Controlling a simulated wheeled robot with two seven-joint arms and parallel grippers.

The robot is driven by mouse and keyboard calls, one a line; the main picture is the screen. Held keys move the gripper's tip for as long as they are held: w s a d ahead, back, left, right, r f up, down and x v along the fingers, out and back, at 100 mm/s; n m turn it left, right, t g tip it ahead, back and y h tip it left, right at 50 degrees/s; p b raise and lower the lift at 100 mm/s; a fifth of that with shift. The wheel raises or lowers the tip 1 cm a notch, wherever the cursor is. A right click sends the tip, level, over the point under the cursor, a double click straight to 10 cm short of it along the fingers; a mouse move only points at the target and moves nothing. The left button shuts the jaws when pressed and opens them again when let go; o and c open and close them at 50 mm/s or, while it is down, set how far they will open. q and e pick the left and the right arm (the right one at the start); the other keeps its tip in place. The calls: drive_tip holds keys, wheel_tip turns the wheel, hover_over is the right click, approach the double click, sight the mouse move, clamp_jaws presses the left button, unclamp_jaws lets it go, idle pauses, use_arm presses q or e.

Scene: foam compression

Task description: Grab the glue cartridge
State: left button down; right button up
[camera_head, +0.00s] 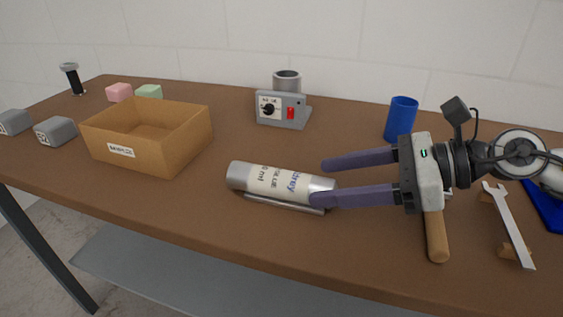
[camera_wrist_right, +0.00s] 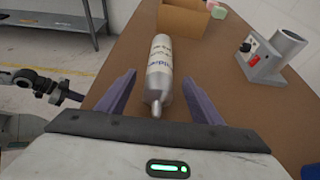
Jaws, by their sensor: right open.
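The glue cartridge (camera_head: 278,183) is a silver cylinder with a white label, lying on its side on a low metal rest (camera_head: 285,203) on the table. In the right wrist view the cartridge (camera_wrist_right: 160,72) points its narrow nozzle end toward me, between the finger lines. My right gripper (camera_head: 329,182) is open, its two purple fingers at the cartridge's right end. The near finger overlaps that end in the head view; contact cannot be told. In the right wrist view the gripper (camera_wrist_right: 164,82) has nothing clamped. My left gripper is not in the head view.
A cardboard box (camera_head: 148,150) stands left of the cartridge. A grey device (camera_head: 283,110) with a knob and red switch stands behind, a blue cup (camera_head: 400,119) back right. A wooden handle (camera_head: 436,238) lies below my right gripper, a wrench (camera_head: 509,225) farther right. The front middle table is clear.

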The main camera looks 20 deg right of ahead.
sight(303, 176)
drive_tip(key=shift+w+a+p, duration=0.4)
drive_tip(key=shift+a+p, duration=0.15)
drive_tip(key=shift+p, duration=0.3)
drive_tip(key=shift+w+a+f+p, duration=0.15)
drive_tip(key=shift+a+f+p, duration=0.05)
drive_tip(key=shift+a+p, duration=0.1)
drive_tip(key=shift+w+a+r+p, duration=0.1)
drive_tip(key=shift+w+a+p, duration=0.1)
drive_tip(key=shift+p, duration=0.45)
drive_tip(key=p+x, duration=0.3)
drive_tip(key=p, duration=0.1)
drive_tip(key=shift+w+a+r, duration=0.2)
drive_tip(key=shift+w+a, duration=0.05)
drive_tip(key=shift+a, duration=0.1)
drive_tip(key=shift+w+a+f, duration=0.15)
drive_tip(key=shift+a+f, duration=0.05)
drive_tip(key=shift+a, duration=0.05)
drive_tip(key=shift+w+a+f, duration=0.1)
drive_tip(key=shift+a+f, duration=0.05)
drive_tip(key=shift+f, duration=0.1)
drive_tip(key=c, duration=1.2)
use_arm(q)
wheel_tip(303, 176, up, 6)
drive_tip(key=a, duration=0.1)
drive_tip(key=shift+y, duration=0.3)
use_arm(e)
drive_tip(key=shift+r, duration=0.1)
drive_tip(key=shift+c, duration=1.1)
